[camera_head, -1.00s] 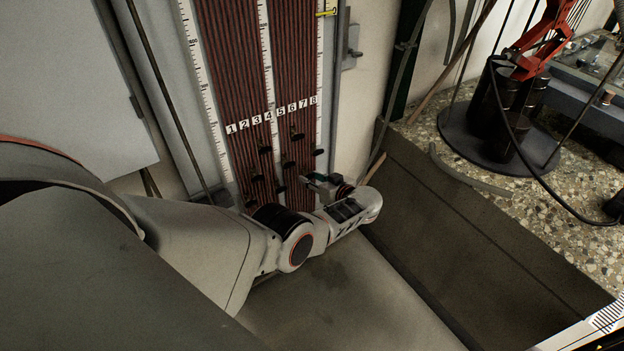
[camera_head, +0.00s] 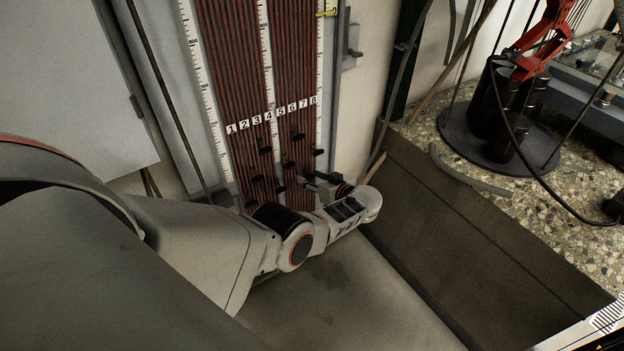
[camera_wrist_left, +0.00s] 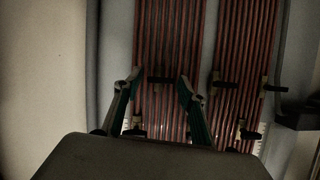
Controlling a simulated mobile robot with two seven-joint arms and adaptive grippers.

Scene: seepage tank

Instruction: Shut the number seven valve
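Black valve handles are staggered on the tubes below the labels. The wrist housing hides the lower tubes. My right gripper is not in view.
Other valve handles (camera_wrist_left: 225,84) are close beside the gripper. A dark ledge (camera_head: 465,235) and a gravel bed (camera_head: 590,205) are on the right, with a black cylinder stand (camera_head: 497,100) on the gravel. A pale panel (camera_head: 70,85) is at the left.

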